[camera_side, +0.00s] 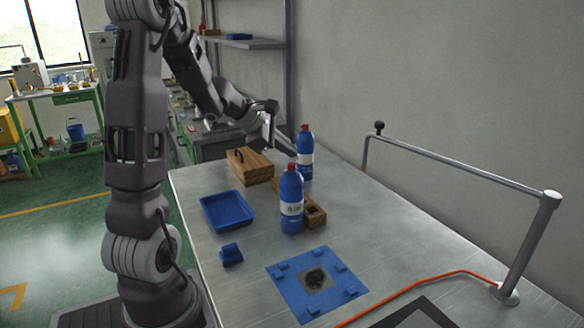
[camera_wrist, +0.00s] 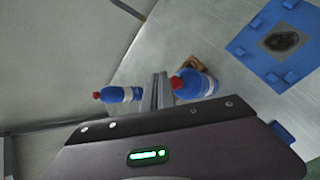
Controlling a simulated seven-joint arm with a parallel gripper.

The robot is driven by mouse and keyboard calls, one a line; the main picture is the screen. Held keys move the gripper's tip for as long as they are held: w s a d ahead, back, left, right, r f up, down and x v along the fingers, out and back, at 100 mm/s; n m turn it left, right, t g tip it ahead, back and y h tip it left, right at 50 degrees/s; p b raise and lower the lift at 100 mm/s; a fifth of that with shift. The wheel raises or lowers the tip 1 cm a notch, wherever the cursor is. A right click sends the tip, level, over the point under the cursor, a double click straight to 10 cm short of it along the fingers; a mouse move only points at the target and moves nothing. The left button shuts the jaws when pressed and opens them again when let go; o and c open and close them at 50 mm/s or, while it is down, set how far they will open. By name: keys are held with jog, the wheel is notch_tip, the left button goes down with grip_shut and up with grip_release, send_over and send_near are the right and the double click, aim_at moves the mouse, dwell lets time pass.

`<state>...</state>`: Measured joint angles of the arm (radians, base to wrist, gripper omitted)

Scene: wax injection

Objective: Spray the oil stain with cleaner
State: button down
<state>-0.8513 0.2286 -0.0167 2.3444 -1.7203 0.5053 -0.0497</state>
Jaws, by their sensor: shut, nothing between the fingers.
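The oil stain (camera_side: 315,279) is a dark patch on the metal table, framed by a blue mat (camera_side: 286,297). The stain (camera_wrist: 281,41) also shows at the upper right of the wrist view. Two blue bottles with red caps stand upright: a nearer bottle (camera_side: 291,205) and a farther bottle (camera_side: 305,160). In the wrist view the nearer bottle (camera_wrist: 200,85) and the farther bottle (camera_wrist: 118,95) lie on either side of my fingers. My gripper (camera_side: 290,151) is shut and empty, above the table near the bottles. It also shows in the wrist view (camera_wrist: 160,78). Which bottle holds cleaner cannot be told.
A blue tray (camera_side: 204,213) and a small blue block (camera_side: 231,255) lie left of the bottles. A wooden box (camera_side: 250,167) and a wooden holder (camera_side: 315,215) stand near them. A metal rail (camera_side: 455,174) and an orange cable (camera_side: 407,290) run at the right.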

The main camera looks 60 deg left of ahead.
dwell(0.6)
jog(key=shift+f, duration=0.45)
jog(key=shift+f, duration=0.5)
dwell(0.4)
jog(key=shift+r, duration=1)
jog(key=shift+r, duration=0.1)
jog(key=shift+r, duration=2.9)
notch_tip(320, 180, down, 6)
jog(key=shift+f, duration=0.1)
